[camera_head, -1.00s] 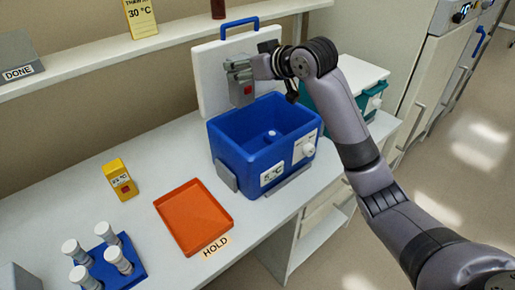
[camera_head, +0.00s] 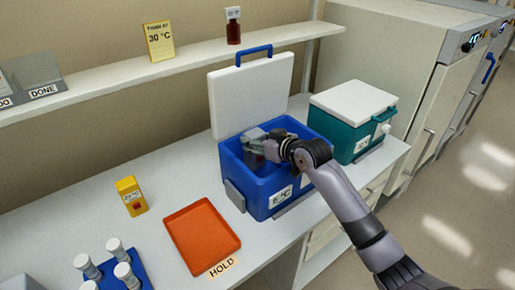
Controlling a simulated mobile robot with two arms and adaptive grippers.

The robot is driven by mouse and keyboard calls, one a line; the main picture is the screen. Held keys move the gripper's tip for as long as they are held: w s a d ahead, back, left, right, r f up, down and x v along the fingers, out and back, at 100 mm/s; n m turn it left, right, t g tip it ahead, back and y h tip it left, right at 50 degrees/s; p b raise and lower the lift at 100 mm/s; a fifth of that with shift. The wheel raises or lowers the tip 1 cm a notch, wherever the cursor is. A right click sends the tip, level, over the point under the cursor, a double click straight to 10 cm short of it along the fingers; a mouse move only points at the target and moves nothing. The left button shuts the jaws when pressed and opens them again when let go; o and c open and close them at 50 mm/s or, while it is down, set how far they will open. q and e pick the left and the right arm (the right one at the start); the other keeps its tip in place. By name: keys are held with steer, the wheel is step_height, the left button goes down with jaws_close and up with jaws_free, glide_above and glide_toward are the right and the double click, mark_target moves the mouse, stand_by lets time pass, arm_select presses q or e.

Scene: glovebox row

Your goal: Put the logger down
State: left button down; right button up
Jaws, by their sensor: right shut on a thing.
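My right gripper (camera_head: 256,142) reaches down into the open blue cooler box (camera_head: 258,193) marked with a °C label. It is shut on the logger, a small grey block with a red patch in the earlier view. The logger is now mostly hidden by the fingers and the box wall, inside the box near its left side. I cannot tell whether it touches the box floor. A yellow device (camera_head: 131,196) with a label and a red patch stands on the bench to the left. My left gripper is not in view.
The cooler's white lid (camera_head: 250,97) stands open behind it. An orange tray (camera_head: 202,235) by the HOLD label (camera_head: 222,267) is empty. A closed teal cooler (camera_head: 352,128) stands to the right. A blue rack (camera_head: 135,272) with several capped tubes is front left. A shelf (camera_head: 185,64) runs behind.

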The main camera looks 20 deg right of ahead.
mark_target(282, 167)
step_height(282, 167, down, 3)
steer(key=shift+r, duration=0.1)
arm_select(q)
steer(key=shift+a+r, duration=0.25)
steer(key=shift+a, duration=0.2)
arm_select(e)
steer(key=shift+f, duration=0.25)
steer(key=shift+f, duration=0.15)
steer(key=shift+s+f, duration=0.15)
steer(key=shift+f, duration=0.45)
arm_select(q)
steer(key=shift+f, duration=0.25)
arm_select(e)
steer(key=o, duration=1.3)
steer(key=shift+a+f, duration=0.1)
steer(key=shift+f, duration=0.2)
steer(key=shift+c, duration=0.2)
steer(key=shift+r, duration=0.2)
arm_select(q)
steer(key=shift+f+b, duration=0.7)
steer(key=shift+b, duration=0.1)
arm_select(e)
steer(key=v, duration=0.4)
steer(key=r+v, duration=0.1)
steer(key=v, duration=0.7)
steer(key=shift+r, duration=0.4)
